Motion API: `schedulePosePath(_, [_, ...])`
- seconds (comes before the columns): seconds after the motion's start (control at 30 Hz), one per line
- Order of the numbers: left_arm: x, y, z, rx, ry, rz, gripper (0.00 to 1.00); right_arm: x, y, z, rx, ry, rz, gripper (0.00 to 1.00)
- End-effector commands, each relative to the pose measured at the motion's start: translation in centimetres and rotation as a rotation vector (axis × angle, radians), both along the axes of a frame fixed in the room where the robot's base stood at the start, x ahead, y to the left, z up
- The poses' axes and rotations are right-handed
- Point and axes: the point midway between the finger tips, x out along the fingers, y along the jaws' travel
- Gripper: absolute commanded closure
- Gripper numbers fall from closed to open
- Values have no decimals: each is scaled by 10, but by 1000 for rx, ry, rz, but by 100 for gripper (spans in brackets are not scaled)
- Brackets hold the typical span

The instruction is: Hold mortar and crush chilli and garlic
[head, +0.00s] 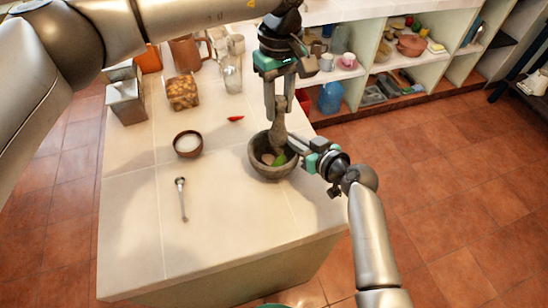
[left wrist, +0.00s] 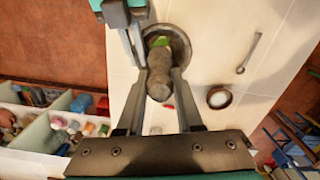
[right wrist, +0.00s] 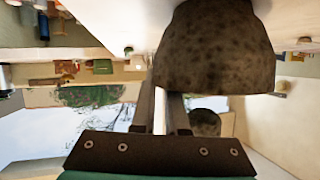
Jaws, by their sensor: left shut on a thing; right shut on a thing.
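The dark stone mortar (head: 259,162) stands on the white counter near its right edge. A green chilli (head: 279,159) and a pale piece that looks like garlic (head: 267,158) lie inside it. My left gripper (head: 275,112) is above the mortar, shut on the grey stone pestle (head: 280,135), which points down into the bowl. The pestle also shows between the fingers in the left wrist view (left wrist: 159,75). My right gripper (head: 300,152) is at the mortar's right side, shut on its rim. The mortar's speckled wall fills the upper middle of the right wrist view (right wrist: 215,55).
A small bowl of white stuff (head: 188,144) and a spoon (head: 182,200) lie left of the mortar. A red chilli (head: 236,118) lies behind. A glass jar (head: 232,78), a container of brown pieces (head: 183,92) and a jug (head: 187,53) stand at the back. The front counter is clear.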

Motion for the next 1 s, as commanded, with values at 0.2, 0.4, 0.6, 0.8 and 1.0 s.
schedulePosePath(0.2, [0,0,2,-1,1,0,100,-3,-1,-7,-5,14,2,100])
schedulePosePath(0.4, [0,0,2,-1,0,0,100,-3,0,-7,-6,15,3,71])
schedulePosePath(0.6, [0,0,2,-1,1,0,100,-3,0,-6,-4,13,4,54])
schedulePosePath(0.8, [0,0,2,-1,1,0,100,-2,0,-4,-2,8,2,54])
schedulePosePath(1.0, [0,0,2,-1,1,0,100,-3,-1,-2,-1,5,1,54])
